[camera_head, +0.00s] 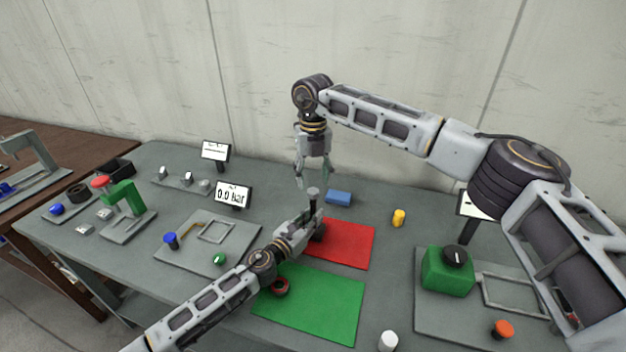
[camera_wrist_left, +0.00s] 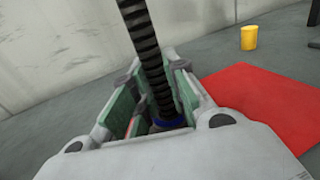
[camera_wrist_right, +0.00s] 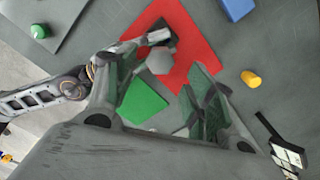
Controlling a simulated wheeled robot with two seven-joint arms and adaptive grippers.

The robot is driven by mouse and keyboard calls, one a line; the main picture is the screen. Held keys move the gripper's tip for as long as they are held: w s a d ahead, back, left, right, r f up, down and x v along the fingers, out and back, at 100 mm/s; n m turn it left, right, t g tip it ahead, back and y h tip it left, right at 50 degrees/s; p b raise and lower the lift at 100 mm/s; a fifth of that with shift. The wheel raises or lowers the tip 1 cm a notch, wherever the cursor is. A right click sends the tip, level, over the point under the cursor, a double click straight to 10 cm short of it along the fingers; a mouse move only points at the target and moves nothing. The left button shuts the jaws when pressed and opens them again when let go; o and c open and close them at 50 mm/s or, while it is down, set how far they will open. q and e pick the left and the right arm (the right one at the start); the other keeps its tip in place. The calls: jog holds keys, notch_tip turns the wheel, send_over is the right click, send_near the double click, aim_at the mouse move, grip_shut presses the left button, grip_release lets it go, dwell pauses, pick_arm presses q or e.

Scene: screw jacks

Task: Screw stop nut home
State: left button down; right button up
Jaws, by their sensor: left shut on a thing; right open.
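A screw jack with a dark threaded spindle (camera_wrist_left: 150,60) stands upright on the red mat (camera_head: 350,248). A grey cap-like piece (camera_head: 313,191) tops it; the right wrist view shows it from above as a grey, many-sided head (camera_wrist_right: 160,62). I cannot tell whether this is the stop nut. A blue ring (camera_wrist_left: 170,124) shows low around the spindle. My left gripper (camera_head: 312,224) is shut on the jack low down and hides its base. My right gripper (camera_head: 300,182) is open and empty, pointing down just above the grey piece, apart from it.
A green mat (camera_head: 325,305) with a dark red ring (camera_head: 280,287) lies in front. A blue block (camera_head: 339,198) and a yellow cylinder (camera_head: 398,217) stand behind and right. A green box with a black knob (camera_head: 447,270) is at right; a 0.0 bar display (camera_head: 233,195) is at left.

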jog(key=shift+c, duration=0.2)
jog(key=shift+a+f, duration=0.1)
jog(key=shift+f, duration=0.1)
jog(key=shift+s+a+r, duration=0.1)
jog(key=shift+s+a, duration=0.05)
jog(key=shift+a, duration=0.05)
jog(key=r+n, duration=0.1)
jog(key=a+r+n, duration=0.1)
jog(key=r, duration=0.1)
jog(key=shift+w+n+y, duration=0.2)
jog(key=shift+n+y, duration=0.1)
jog(key=shift+n, duration=0.1)
jog(key=n, duration=0.2)
jog(key=d+n, duration=0.1)
jog(key=shift+w+r+n, duration=0.1)
jog(key=shift+r+n, duration=0.2)
jog(key=shift+n, duration=0.1)
jog(key=shift+d+n, duration=0.2)
jog(key=shift+n, duration=0.9)
jog(key=shift+d+n, duration=0.1)
jog(key=shift+n, duration=1.2)
